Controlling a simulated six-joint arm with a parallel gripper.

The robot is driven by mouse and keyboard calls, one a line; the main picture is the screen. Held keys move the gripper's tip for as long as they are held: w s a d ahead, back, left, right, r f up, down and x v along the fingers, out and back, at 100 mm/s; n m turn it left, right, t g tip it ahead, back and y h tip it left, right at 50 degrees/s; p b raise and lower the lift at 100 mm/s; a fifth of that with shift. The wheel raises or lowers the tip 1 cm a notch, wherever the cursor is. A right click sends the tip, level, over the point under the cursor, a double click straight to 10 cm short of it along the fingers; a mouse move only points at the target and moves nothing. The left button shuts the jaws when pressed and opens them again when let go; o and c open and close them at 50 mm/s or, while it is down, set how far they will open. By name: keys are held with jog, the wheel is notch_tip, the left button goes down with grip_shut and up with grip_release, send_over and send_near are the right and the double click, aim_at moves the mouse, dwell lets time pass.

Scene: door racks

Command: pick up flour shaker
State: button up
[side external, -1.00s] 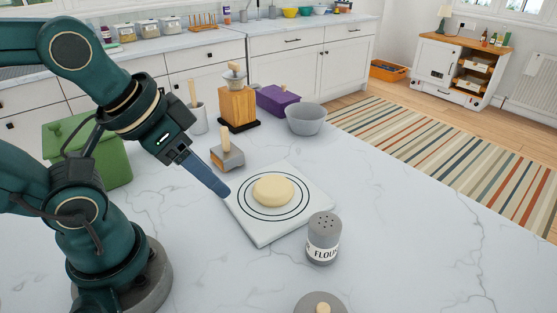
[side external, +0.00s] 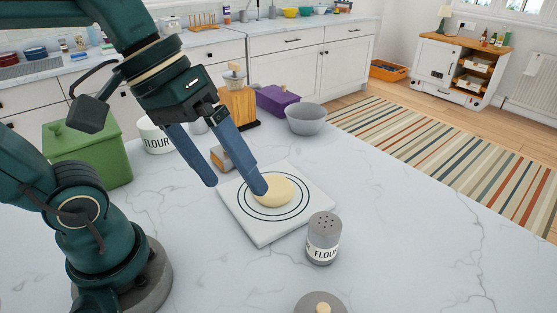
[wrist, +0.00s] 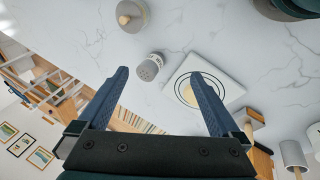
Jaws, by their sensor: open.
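The flour shaker (side external: 323,240) is a grey cylinder with a holed top and a white label, standing upright on the marble counter, right of the white board. It also shows in the wrist view (wrist: 150,67), ahead of the fingers and nearer the left one. My gripper (side external: 238,190) is open and empty, its two blue fingers wide apart. In the side view it is left of the shaker, with one finger in front of part of the dough. In the wrist view the gripper (wrist: 160,83) has nothing between its fingertips.
The white board (side external: 265,236) carries a round of dough (side external: 278,188). A grey lidded pot (side external: 321,304) stands at the front edge. A grey bowl (side external: 306,119), a purple box (side external: 278,101) and a wooden grinder (side external: 238,104) stand behind. The counter right of the shaker is clear.

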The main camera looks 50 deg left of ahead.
jog(key=w+d+n+g+h, duration=0.1)
jog(key=w+d+n+h, duration=0.1)
jog(key=d+n+h, duration=0.15)
jog(key=n+t+h, duration=0.3)
jog(key=n+h, duration=0.2)
jog(key=n, duration=1.1)
send_over(336, 259)
jog(key=s+a, duration=0.2)
jog(key=a, duration=0.2)
notch_tip(336, 259, down, 17)
jog(key=shift+a+r, duration=0.1)
jog(key=shift+r, duration=0.1)
jog(key=shift+f, duration=0.5)
jog(key=shift+d+f, duration=0.1)
jog(key=shift+d, duration=0.1)
jog(key=shift+t+h, duration=0.25)
jog(key=shift+t, duration=0.05)
jog(key=shift+x, duration=2.35)
jog(key=c, duration=1.5)
